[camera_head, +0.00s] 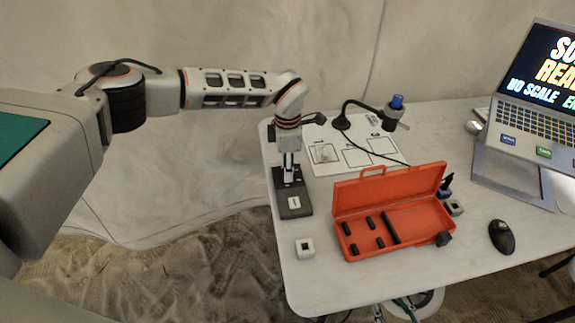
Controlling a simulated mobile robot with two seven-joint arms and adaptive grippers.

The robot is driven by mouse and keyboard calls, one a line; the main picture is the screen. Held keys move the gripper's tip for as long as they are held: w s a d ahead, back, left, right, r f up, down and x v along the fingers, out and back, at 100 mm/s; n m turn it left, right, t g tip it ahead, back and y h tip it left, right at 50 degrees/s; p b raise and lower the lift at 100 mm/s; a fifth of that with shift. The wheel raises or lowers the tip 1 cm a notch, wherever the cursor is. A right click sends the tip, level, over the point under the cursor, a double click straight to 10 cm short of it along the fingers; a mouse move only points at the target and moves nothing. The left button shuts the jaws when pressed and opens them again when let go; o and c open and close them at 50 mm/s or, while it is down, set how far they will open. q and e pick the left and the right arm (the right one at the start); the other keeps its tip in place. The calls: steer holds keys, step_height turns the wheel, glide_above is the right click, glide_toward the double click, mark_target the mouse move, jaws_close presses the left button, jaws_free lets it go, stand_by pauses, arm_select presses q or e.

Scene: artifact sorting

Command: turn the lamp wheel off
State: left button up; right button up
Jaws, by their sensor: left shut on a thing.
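My left gripper (289,172) points straight down over the back part of a dark grey base unit (294,206) at the table's left edge. It is shut on a small part at the top of this unit. The fingers hide that part, so I cannot make out a wheel there. A white label with a dark mark lies on the unit's front. A black gooseneck lamp (346,112) with a blue-capped head (397,102) stands behind, bent over to the right. I cannot tell whether it is lit. My right gripper is not in view.
An open orange case (345,203) with several dark pieces fills the table's middle. A white sheet with marked boxes (352,160) lies behind it. A small white block (305,248) sits at front left. A laptop (530,105) and black mouse (501,237) are right.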

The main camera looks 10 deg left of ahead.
arm_select(q)
steer(key=shift+n+p, duration=0.3)
steer(key=shift+n, duration=0.8)
steer(key=o, duration=1.1)
steer(key=shift+r, duration=0.15)
step_height(320, 180, up, 12)
steer(key=shift+f, duration=0.1)
